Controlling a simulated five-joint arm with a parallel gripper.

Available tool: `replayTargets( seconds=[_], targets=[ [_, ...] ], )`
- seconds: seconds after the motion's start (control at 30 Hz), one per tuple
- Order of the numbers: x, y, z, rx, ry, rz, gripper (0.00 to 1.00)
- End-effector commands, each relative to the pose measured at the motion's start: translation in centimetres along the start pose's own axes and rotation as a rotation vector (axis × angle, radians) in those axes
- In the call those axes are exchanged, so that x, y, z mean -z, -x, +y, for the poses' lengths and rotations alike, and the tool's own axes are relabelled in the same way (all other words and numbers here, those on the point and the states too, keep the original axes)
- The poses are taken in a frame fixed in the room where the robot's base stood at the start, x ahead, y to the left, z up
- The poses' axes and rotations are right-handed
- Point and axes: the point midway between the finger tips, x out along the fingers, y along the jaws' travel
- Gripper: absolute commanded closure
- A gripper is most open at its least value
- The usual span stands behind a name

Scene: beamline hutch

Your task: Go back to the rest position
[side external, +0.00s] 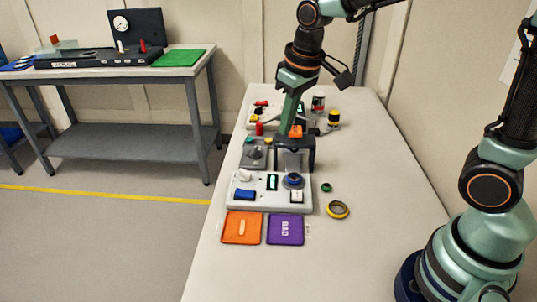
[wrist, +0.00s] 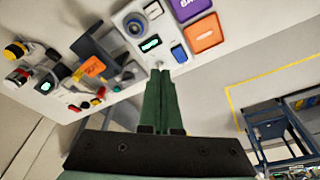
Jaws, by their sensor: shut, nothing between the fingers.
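My gripper (side external: 284,132) is shut and empty. In the side external view it points down above the white table, at the back half of the row of devices. In the wrist view the green fingers (wrist: 160,74) are pressed together, with nothing between them. A white control panel (side external: 225,201) with a blue switch, a small lit display and a dial lies below and in front of my gripper. A dark bracket-like stand (side external: 308,148) with an orange part on top stands just right of the fingers. I cannot tell whether the fingers touch anything.
An orange tray (side external: 229,239) and a purple tray (side external: 273,238) lie at the table's front. A yellow tape roll (side external: 338,210) and a small green ring (side external: 326,187) lie to the right. Cans (side external: 318,103) stand behind. The table's right side is clear.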

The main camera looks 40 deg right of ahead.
Motion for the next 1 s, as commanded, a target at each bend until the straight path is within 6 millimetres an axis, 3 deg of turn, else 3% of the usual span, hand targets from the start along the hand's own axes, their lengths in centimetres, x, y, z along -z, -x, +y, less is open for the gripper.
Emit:
replayTargets(
  seconds=[0.2,0.5,0.7,1.0],
  targets=[
    [-3.8,3.7,1.9,-0.016,-0.058,0.113,1.0],
    [-8.6,5.5,3.4,-0.041,-0.121,0.239,1.0],
    [-9.8,5.6,3.7,-0.048,-0.137,0.271,1.0],
    [-9.9,5.6,3.7,-0.049,-0.138,0.272,1.0]
  ],
)
